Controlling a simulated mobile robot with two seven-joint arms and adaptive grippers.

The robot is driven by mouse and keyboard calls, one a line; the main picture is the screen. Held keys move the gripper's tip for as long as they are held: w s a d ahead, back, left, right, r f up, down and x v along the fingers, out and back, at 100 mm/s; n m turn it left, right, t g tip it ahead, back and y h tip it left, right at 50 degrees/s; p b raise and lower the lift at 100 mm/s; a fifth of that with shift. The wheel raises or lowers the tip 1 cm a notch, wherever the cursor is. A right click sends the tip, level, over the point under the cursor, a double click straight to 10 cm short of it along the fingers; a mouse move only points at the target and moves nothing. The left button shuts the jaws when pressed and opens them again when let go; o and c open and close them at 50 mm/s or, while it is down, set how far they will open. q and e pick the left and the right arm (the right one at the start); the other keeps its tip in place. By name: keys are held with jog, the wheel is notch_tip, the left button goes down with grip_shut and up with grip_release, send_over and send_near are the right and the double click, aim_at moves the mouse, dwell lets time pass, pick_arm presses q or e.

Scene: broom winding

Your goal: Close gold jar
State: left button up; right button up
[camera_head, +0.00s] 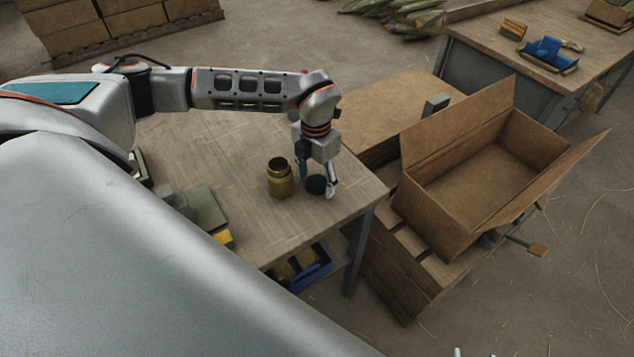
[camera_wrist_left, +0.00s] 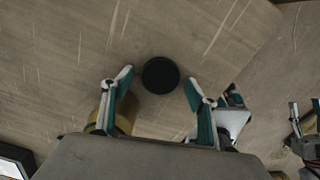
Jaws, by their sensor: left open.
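The gold jar (camera_head: 280,179) stands upright on the wooden table, with its dark mouth uncovered. A round dark green lid (camera_head: 316,184) lies just right of it; it shows as a dark disc in the left wrist view (camera_wrist_left: 160,75). My left gripper (camera_head: 317,187) points down at the lid, open, with one finger on each side of it. In the left wrist view its fingertips (camera_wrist_left: 159,80) stand apart from the lid's edges. Part of the jar (camera_wrist_left: 126,114) shows behind one finger there. Pale tips, seemingly of my right gripper (camera_head: 474,353), barely show at the bottom edge.
The table's right edge (camera_head: 371,198) is close to the lid. An open cardboard box (camera_head: 480,170) stands beyond it on the right. Grey and green items (camera_head: 203,208) lie on the table's near left. A blue bin (camera_head: 312,270) sits below the tabletop.

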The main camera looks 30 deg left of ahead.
aim_at(316, 183)
pick_arm(q)
jog(key=c, duration=0.9)
notch_tip(316, 183, up, 20)
dwell(0.4)
